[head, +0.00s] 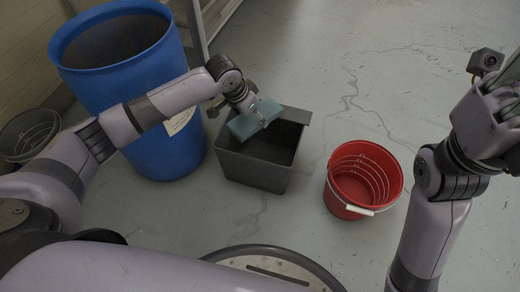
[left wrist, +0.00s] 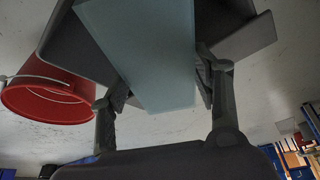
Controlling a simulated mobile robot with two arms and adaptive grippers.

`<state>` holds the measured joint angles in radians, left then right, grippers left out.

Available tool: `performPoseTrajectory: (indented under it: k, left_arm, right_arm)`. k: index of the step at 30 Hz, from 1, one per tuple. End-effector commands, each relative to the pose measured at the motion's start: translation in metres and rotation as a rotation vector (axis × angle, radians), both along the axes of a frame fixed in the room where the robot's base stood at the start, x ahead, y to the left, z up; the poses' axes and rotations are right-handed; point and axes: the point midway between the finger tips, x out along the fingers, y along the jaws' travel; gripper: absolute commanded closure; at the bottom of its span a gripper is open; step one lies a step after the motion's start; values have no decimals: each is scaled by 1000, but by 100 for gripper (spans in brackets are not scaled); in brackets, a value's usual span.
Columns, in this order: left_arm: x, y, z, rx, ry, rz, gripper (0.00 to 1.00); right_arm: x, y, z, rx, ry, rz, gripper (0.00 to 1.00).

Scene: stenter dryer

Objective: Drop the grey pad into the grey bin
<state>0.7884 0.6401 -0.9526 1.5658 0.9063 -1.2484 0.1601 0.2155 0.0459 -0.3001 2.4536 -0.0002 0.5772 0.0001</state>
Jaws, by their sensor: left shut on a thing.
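The grey pad (head: 254,119) is a flat grey-blue block, held above the left part of the grey bin (head: 262,172). My left gripper (head: 254,112) is shut on the pad. In the left wrist view the pad (left wrist: 145,60) lies between the two fingers of the left gripper (left wrist: 160,90), and the grey bin (left wrist: 75,45) shows behind it. The bin is an open dark grey box on the floor; its inside, where visible, looks empty. My right arm is at the right of the head view, its gripper (head: 500,105) partly cut off by the frame edge.
A tall open blue barrel (head: 150,130) stands left of the bin, close to my left arm. A red bucket (head: 345,190) with a wire handle stands to the right. A dark round basket (head: 28,135) is at far left. The floor behind the bucket is clear.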

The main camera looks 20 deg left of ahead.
Motion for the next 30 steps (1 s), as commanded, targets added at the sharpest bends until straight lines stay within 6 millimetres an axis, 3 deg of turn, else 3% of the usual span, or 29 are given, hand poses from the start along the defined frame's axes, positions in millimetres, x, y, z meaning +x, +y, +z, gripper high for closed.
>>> performPoseTrajectory:
  k: [11, 20, 26, 30]
  left_arm:
    - [0, 0, 0, -1, -1, 0, 19]
    - [0, 0, 0, 1, 1, 0, 19]
    - [-6, 5, 20, 1, -3, 1, 19]
    - [-16, 11, 48, 0, -4, 0, 19]
  right_arm:
    - [0, 0, 0, 0, 0, 0, 72]
    - [0, 0, -1, 0, 3, 0, 72]
    - [0, 0, 0, -1, 2, 0, 72]
    - [0, 0, 0, 0, 1, 0, 72]
